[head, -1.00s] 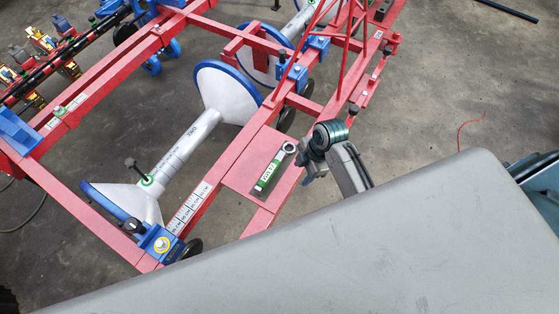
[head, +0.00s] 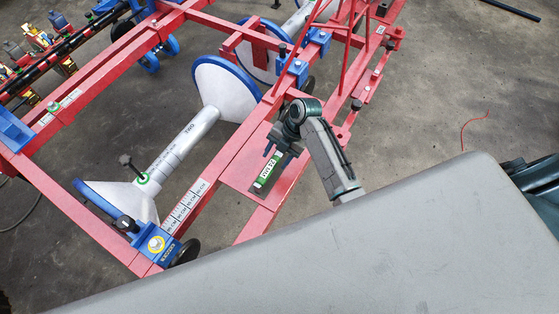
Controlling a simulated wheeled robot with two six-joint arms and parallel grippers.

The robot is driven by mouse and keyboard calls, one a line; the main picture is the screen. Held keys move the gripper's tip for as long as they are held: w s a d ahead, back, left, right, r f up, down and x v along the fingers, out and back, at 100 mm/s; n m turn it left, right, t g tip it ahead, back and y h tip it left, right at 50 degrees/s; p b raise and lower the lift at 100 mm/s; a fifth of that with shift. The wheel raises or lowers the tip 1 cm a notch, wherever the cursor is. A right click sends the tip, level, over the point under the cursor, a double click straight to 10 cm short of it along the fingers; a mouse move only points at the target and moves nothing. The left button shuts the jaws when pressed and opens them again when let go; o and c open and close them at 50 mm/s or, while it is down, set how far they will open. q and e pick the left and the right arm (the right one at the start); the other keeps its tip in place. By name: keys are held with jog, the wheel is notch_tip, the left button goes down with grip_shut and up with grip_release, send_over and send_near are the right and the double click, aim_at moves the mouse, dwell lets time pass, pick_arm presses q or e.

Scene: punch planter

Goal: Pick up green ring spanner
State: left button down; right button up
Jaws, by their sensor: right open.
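The green ring spanner (head: 267,172) lies on a flat red plate of the planter frame. Its green handle with a white label shows, and its ring end is hidden under my right gripper. My right gripper (head: 270,150) is open over the upper end of the spanner, with its fingers pointing down and left toward it. I cannot tell whether the fingers touch the spanner. My left gripper is not in view.
The red planter frame (head: 92,217) surrounds the plate. A white roller with blue-rimmed discs (head: 226,88) lies to the left. Thin slanted red bars (head: 308,45) rise just behind my right gripper. Bare concrete floor (head: 430,80) lies to the right.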

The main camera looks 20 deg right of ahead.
aim_at(273, 164)
jog(key=shift+a+f, duration=0.15)
jog(key=shift+f, duration=0.25)
jog(key=b+x, duration=0.4)
jog(key=shift+s+a+f+b, duration=0.1)
jog(key=shift+a+f+b, duration=0.15)
jog(key=shift+b, duration=0.3)
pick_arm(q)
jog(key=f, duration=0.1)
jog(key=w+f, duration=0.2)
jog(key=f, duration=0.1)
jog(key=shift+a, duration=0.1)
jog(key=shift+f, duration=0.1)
pick_arm(e)
jog(key=shift+d, duration=0.1)
grip_shut()
